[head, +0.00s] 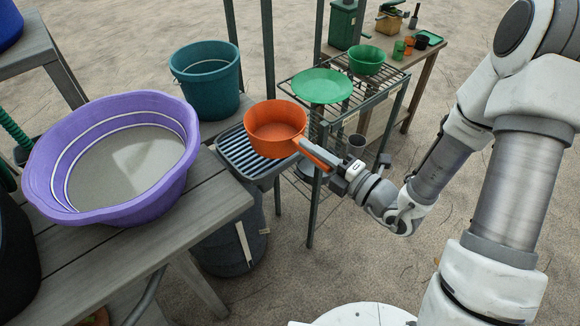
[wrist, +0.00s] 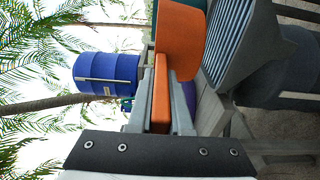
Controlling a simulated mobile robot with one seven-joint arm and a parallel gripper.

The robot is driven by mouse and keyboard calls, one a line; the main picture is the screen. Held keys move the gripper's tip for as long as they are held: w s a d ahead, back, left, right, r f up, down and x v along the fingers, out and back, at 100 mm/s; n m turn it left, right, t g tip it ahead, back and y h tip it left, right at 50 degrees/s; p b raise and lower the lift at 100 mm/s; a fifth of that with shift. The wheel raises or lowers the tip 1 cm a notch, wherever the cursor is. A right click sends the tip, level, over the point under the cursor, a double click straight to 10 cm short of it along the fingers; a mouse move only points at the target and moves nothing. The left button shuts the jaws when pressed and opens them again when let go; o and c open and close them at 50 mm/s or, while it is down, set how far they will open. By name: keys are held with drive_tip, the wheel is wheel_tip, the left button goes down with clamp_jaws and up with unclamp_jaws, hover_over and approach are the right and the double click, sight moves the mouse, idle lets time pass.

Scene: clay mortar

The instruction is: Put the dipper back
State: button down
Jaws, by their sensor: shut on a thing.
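The dipper is an orange round pan (head: 275,125) with a straight orange handle (head: 318,154). My gripper (head: 328,165) is shut on the handle and comes from the right in the head view. The bowl of the dipper is upright over a ribbed grey drain tray (head: 236,150); I cannot tell whether it touches the ribs. In the wrist view the handle (wrist: 161,95) runs between my two fingers up to the orange bowl (wrist: 180,38). The inside of the bowl looks empty in the head view.
A purple basin (head: 165,187) of greyish liquid stands on the grey table (head: 215,205). A teal bucket (head: 207,90) is behind the tray. A wire rack (head: 355,98) with a green plate (head: 322,86) and green bowl (head: 366,60) stands to the right. Sandy floor lies below.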

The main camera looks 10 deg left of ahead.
sight(293, 149)
drive_tip(key=w+a+f, duration=0.2)
drive_tip(key=w+a+f+b, duration=0.1)
drive_tip(key=w+a+f, duration=0.1)
drive_tip(key=a, duration=0.1)
drive_tip(key=shift+w, duration=0.2)
drive_tip(key=shift+f+b, duration=1.1)
drive_tip(key=shift+f, duration=0.85)
drive_tip(key=shift+f, duration=0.15)
drive_tip(key=c, duration=0.8)
unclamp_jaws()
drive_tip(key=shift+c, duration=0.2)
